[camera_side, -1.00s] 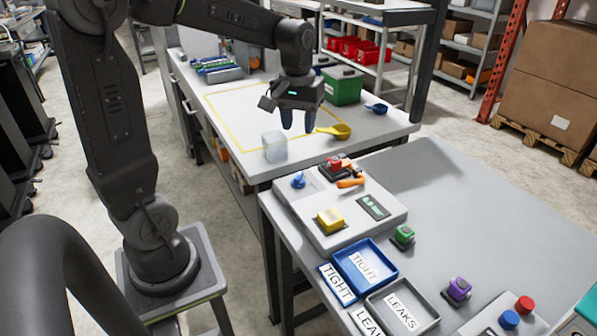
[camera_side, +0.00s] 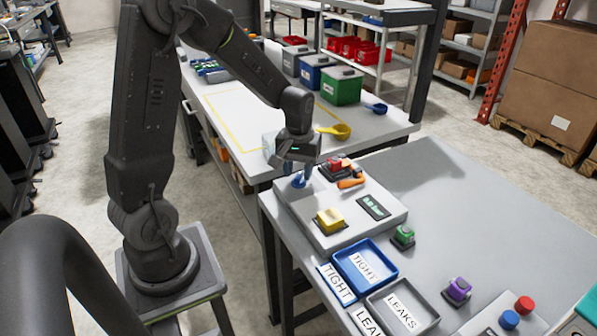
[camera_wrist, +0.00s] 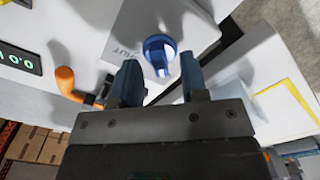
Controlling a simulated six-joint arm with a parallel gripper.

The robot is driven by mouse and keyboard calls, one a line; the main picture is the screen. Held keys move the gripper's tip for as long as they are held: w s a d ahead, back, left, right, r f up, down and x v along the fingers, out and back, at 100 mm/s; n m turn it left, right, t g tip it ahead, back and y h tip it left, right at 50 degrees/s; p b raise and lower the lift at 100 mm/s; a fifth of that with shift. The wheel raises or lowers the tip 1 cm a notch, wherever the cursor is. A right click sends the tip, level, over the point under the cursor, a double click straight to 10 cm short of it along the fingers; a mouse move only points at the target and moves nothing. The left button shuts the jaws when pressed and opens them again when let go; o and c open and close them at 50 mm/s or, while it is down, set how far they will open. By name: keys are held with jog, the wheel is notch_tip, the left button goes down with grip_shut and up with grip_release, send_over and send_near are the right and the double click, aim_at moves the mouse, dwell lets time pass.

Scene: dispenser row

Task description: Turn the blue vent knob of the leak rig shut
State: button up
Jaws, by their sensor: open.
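The leak rig (camera_side: 335,238) is a pale box on the near table. Its blue vent knob (camera_side: 299,181) sits at the rig's back left corner; in the wrist view the round blue knob (camera_wrist: 159,52) with a raised grip bar lies just beyond my fingertips. My gripper (camera_wrist: 160,75) is open and empty, with the knob ahead of the gap between its two fingers. In the side view my gripper (camera_side: 301,172) is low over the knob and partly hides it. I cannot tell whether a finger touches it. Letters by the knob are partly readable.
An orange-handled clamp (camera_side: 350,182) with a red part stands right of the knob. A yellow block (camera_side: 330,220) and a display (camera_side: 373,207) are on the rig. A translucent block (camera_side: 270,148) stands behind. Blue TIGHT (camera_side: 392,277) and grey LEAKS (camera_side: 432,312) trays lie in front.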

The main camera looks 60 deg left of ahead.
jog(key=shift+f, duration=0.45)
grip_shut()
